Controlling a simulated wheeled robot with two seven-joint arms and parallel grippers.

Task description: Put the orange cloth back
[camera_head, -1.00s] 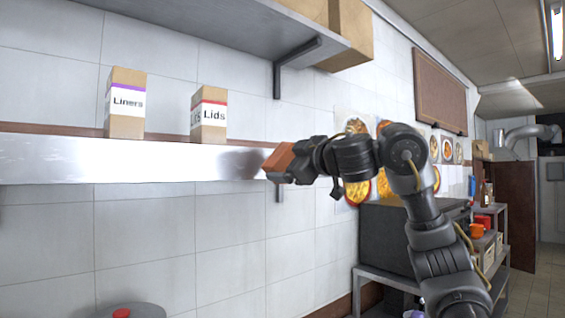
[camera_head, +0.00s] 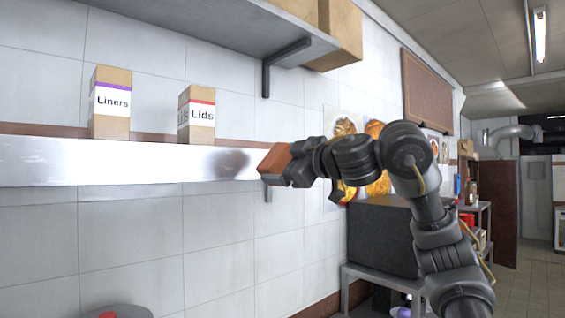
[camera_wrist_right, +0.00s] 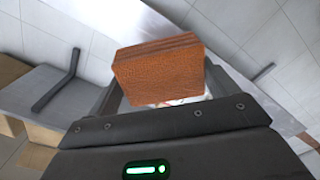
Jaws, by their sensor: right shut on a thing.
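The orange cloth (camera_head: 273,158) is a folded, block-shaped orange-brown piece. My right gripper (camera_head: 285,164) is shut on it and holds it at the right end of the metal wall shelf (camera_head: 120,163). In the right wrist view the cloth (camera_wrist_right: 160,72) sits between the two fingers of the right gripper (camera_wrist_right: 160,95), its layered edge showing on top. I cannot tell whether the cloth touches the shelf. My left gripper is not in view.
A Liners box (camera_head: 110,103) and a Lids box (camera_head: 197,114) stand on the shelf at left. An upper shelf (camera_head: 215,28) with cardboard boxes (camera_head: 340,35) hangs above. A dark box-shaped unit (camera_head: 380,238) stands below right. The shelf between the Lids box and the cloth looks clear.

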